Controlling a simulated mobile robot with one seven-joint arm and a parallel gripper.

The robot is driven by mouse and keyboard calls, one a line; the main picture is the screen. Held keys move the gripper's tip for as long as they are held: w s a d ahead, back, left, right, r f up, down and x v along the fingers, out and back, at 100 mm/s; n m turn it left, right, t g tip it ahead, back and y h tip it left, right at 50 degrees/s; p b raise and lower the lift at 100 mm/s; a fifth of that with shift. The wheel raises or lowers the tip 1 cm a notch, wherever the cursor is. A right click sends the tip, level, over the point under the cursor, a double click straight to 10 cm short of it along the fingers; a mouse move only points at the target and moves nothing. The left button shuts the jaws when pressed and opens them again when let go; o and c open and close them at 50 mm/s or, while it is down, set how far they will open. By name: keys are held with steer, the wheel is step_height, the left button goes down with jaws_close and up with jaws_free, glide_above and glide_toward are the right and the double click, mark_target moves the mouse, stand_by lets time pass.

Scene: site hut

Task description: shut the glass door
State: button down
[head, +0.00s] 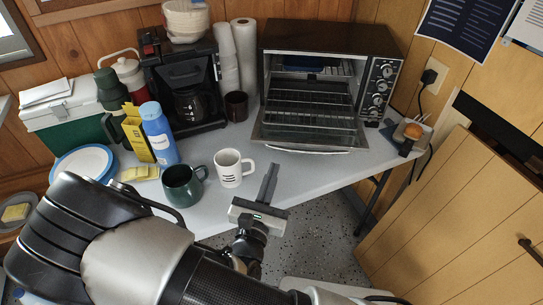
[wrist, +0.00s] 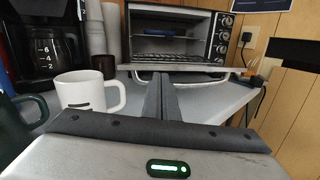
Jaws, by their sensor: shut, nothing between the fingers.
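The glass door (head: 308,131) belongs to the toaster oven (head: 330,40) at the back of the table. It hangs open, lowered forward from the oven's bottom edge, with its bar handle (head: 308,151) at the front. The wrist view shows the open oven (wrist: 178,32) and the handle (wrist: 205,78) beyond my fingers. My gripper (head: 269,178) is shut and empty, in front of and left of the door, just right of the white mug. Its fingers (wrist: 162,92) point toward the oven and overlap the handle in the wrist view; I cannot tell whether they touch.
A white mug (head: 230,168) and a dark green mug (head: 183,185) stand close left of my gripper. A blue bottle (head: 160,133), a coffee maker (head: 183,80) and a brown cup (head: 236,106) are further left.

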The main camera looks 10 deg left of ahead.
steer(key=a+f+n+y, duration=0.1)
steer(key=s+a+f+n+y, duration=0.1)
steer(key=y, duration=0.1)
steer(key=shift+s+a+f+n, duration=0.1)
steer(key=shift+a+f+n, duration=0.2)
steer(key=shift+a+f, duration=0.25)
steer(key=shift+a, duration=0.05)
steer(key=w, duration=0.3)
steer(key=w+b, duration=0.1)
steer(key=w, duration=0.2)
steer(key=w+b, duration=0.1)
steer(key=w, duration=0.3)
steer(key=shift+a+r, duration=0.35)
steer(key=shift+r, duration=0.05)
steer(key=shift+s+r, duration=0.1)
